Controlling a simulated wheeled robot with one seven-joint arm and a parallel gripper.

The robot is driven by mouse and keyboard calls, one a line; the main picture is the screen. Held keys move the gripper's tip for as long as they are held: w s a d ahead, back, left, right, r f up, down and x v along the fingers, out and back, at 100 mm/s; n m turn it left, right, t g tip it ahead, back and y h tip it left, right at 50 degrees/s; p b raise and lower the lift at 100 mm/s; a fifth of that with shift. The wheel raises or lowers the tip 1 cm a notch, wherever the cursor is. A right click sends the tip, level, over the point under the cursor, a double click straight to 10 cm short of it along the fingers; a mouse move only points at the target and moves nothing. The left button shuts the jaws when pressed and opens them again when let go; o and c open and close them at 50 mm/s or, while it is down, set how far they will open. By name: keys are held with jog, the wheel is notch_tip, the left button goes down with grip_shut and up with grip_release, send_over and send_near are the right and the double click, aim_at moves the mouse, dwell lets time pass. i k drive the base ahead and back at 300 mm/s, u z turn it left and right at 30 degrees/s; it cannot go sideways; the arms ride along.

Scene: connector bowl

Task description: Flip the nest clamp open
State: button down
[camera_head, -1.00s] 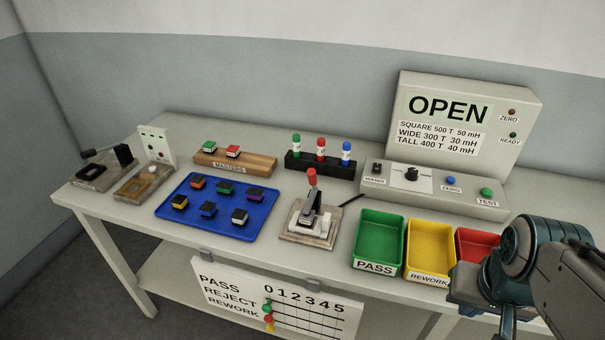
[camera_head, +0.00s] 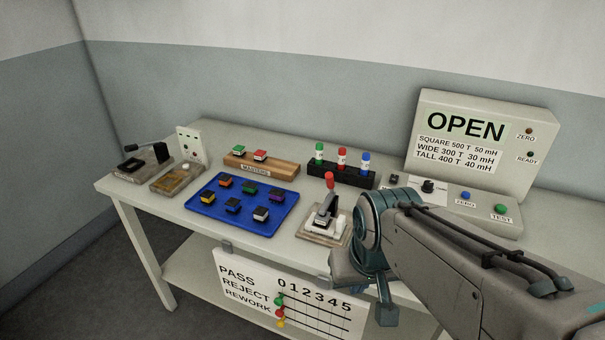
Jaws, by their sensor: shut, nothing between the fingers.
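The nest clamp (camera_head: 325,217) stands on a small base plate near the front edge of the bench, right of the blue tray. Its red-tipped handle (camera_head: 329,181) points up. A pale block sits at the clamp's right side. My gripper (camera_head: 387,313) hangs low at the end of my arm, in front of the bench's front edge, right of and below the clamp. It is shut and empty, apart from the clamp. Its fingers are hard to make out. My wrist comes close to the clamp base's right side in the picture.
A blue tray (camera_head: 240,228) of several coloured parts lies left of the clamp. Behind are a wooden masters block (camera_head: 277,170), a black rack (camera_head: 350,176) and the tester reading OPEN (camera_head: 470,140). My arm hides the sorting bins. A tally board (camera_head: 240,270) hangs in front.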

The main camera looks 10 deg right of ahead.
aim_at(329, 176)
jog(key=i, duration=0.35)
jog(key=z, duration=0.05)
jog(key=k, duration=1.3)
jog(key=u, duration=0.75)
jog(key=i, duration=1.2)
jog(key=z, duration=0.6)
